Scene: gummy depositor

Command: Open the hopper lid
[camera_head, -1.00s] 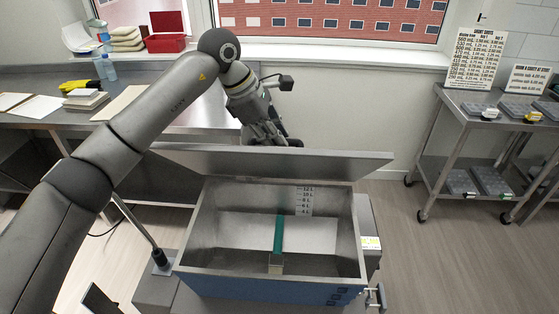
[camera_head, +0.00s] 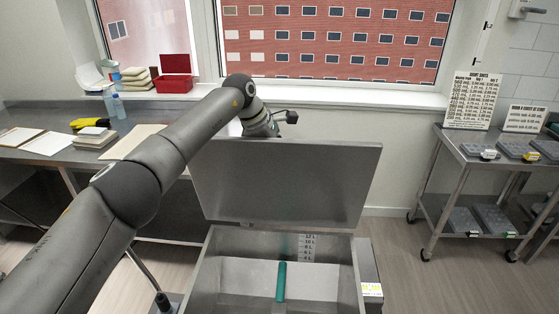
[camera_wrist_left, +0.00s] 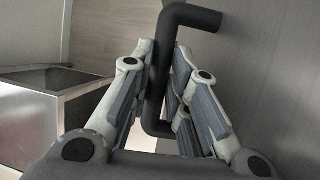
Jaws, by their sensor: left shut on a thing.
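The hopper (camera_head: 355,270) stands in front of me with its metal inside exposed. Its hopper lid (camera_head: 290,185) is raised at the back edge, standing steeply with its inner face toward the head camera. In the left wrist view, my left gripper (camera_wrist_left: 160,75) is shut on a dark bent bar handle (camera_wrist_left: 192,16) beside a flat metallic panel. My left arm reaches from the left to behind the lid, so the lid hides its fingers in the head view. My right gripper is not in view.
A green bar (camera_head: 280,281) and a volume scale (camera_head: 308,247) show inside the hopper. A steel table (camera_head: 60,155) with papers and books stands at the left. A cart (camera_head: 470,150) with grey trays stands at the right. The window sill is behind the lid.

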